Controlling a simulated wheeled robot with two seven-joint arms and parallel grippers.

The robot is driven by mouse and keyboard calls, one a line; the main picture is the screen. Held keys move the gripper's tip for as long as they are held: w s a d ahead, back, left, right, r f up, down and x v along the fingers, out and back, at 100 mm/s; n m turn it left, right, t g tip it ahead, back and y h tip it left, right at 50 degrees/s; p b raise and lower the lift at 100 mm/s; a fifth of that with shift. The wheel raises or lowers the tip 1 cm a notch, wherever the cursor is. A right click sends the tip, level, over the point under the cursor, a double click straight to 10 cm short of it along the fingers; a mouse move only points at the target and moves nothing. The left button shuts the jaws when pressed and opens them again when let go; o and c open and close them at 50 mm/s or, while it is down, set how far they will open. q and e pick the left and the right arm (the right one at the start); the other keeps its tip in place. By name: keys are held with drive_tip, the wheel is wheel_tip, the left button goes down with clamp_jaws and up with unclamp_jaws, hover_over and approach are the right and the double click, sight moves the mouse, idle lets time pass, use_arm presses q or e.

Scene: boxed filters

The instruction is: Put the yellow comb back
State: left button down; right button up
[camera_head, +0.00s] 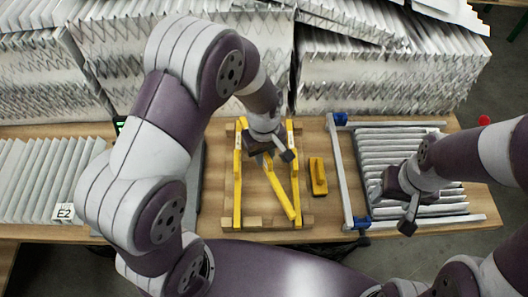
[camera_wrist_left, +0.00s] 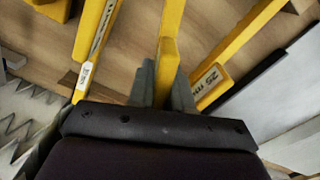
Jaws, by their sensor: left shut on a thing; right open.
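Three long yellow combs show on a wooden rack (camera_head: 264,221) in the head view. One comb (camera_head: 237,185) lies along the left side and one (camera_head: 294,165) along the right. A third yellow comb (camera_head: 281,194) lies slanted between them, its near end close to the right comb. My left gripper (camera_head: 271,155) is shut on this slanted comb near its far end; the wrist view shows the fingers (camera_wrist_left: 164,88) around the yellow comb (camera_wrist_left: 171,25). The right comb's or left comb's label reads "25 mm" in the wrist view. My right gripper (camera_head: 408,211) is open and empty above pleated filters.
A small yellow block (camera_head: 318,176) lies right of the rack. A blue-ended clamp frame (camera_head: 346,180) stands beside the pleated filter pack (camera_head: 385,155). Large filter stacks (camera_head: 385,80) line the back. More filters with an E2 tag (camera_head: 64,212) lie left.

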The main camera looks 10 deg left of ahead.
use_arm(q)
drive_tip(key=shift+w+d+f, duration=0.15)
drive_tip(key=shift+w+f, duration=0.05)
drive_tip(key=shift+f, duration=0.1)
drive_tip(key=shift+s+f, duration=0.1)
drive_tip(key=shift+f, duration=0.25)
drive_tip(key=c, duration=1)
unclamp_jaws()
drive_tip(key=shift+c, duration=0.2)
